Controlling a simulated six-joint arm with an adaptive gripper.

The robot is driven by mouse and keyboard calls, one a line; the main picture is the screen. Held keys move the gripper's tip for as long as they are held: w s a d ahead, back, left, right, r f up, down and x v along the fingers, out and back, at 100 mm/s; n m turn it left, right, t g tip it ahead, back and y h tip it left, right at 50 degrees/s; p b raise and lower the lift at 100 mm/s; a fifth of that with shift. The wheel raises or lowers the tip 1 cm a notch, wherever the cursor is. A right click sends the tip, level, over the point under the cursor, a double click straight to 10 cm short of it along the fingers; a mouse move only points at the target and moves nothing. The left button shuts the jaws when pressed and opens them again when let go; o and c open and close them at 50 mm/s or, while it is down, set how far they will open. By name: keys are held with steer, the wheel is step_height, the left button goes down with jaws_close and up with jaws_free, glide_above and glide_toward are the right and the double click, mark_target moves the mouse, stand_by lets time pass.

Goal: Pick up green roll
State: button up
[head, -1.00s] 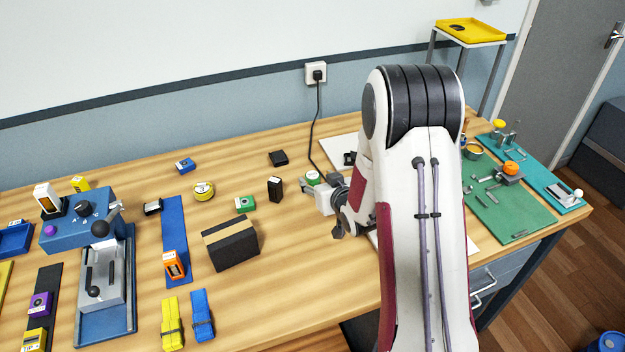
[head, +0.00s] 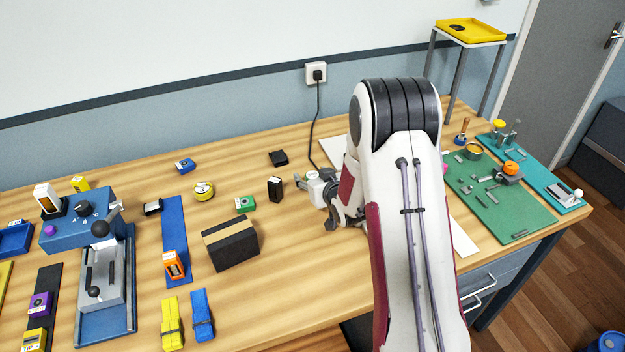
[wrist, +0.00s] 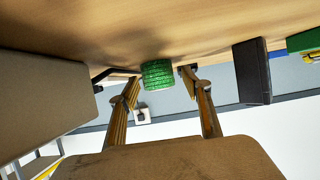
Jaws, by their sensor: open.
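The green roll (wrist: 158,75) stands on the wooden table in the wrist view, where the picture is turned roughly upside down. My gripper (wrist: 160,84) is open, with one finger to each side of the roll in the picture. I cannot tell whether the fingers touch it or how far past it they reach.
A small black box (head: 275,188) stands just left of my gripper. A cable hangs from the wall socket (head: 316,72) behind my gripper.

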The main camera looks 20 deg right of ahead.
mark_target(313, 174)
steer(key=c, duration=1.2)
steer(key=shift+r, duration=0.1)
steer(key=shift+r, duration=4.9)
